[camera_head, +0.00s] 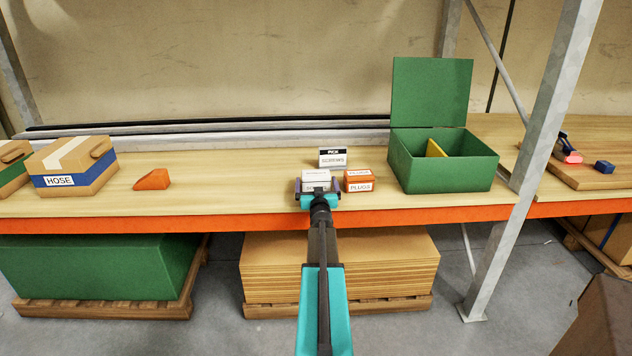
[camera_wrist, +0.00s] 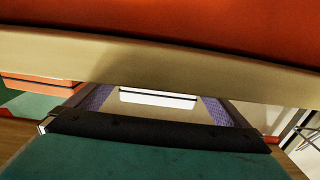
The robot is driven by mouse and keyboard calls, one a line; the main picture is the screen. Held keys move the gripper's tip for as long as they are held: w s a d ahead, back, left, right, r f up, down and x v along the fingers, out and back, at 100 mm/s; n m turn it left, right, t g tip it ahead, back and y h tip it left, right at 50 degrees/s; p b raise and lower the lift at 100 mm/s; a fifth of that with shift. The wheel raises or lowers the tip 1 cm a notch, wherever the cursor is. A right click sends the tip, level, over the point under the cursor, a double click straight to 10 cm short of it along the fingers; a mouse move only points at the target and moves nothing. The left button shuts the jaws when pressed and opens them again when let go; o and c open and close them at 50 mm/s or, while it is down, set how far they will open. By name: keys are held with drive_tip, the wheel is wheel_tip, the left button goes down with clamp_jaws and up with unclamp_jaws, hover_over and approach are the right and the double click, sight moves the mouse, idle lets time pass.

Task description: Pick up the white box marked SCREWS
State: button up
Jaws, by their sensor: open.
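A small white box (camera_head: 316,176) stands on the wooden shelf near its front edge; its label is too small to read surely. My gripper (camera_head: 318,186) reaches over the front edge with its jaws open, one finger on each side of the white box. In the wrist view, the white box (camera_wrist: 158,98) shows as a pale strip between the two purple finger pads. A gap shows beside it, and I cannot tell whether either pad touches it. The lower part of the box is hidden by the gripper in the head view.
An orange PLUGS box (camera_head: 358,181) stands close to the right of the gripper. A green open box (camera_head: 445,172) stands further right. An orange wedge (camera_head: 152,180) and HOSE box (camera_head: 72,168) are left. The orange beam (camera_head: 200,225) edges the shelf.

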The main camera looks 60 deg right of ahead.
sight(316, 173)
drive_tip(key=shift+x, duration=1.2)
drive_tip(key=c, duration=1.2)
drive_tip(key=shift+o, duration=0.2)
drive_tip(key=shift+r, duration=0.1)
drive_tip(key=shift+r, duration=0.7)
wheel_tip(316, 173, up, 2)
drive_tip(key=shift+r+p, duration=0.2)
drive_tip(key=shift+p, duration=0.15)
drive_tip(key=s+a+r+p, duration=0.1)
drive_tip(key=s+a+p, duration=0.2)
drive_tip(key=s, duration=1.2)
drive_tip(key=shift+a, duration=1.15)
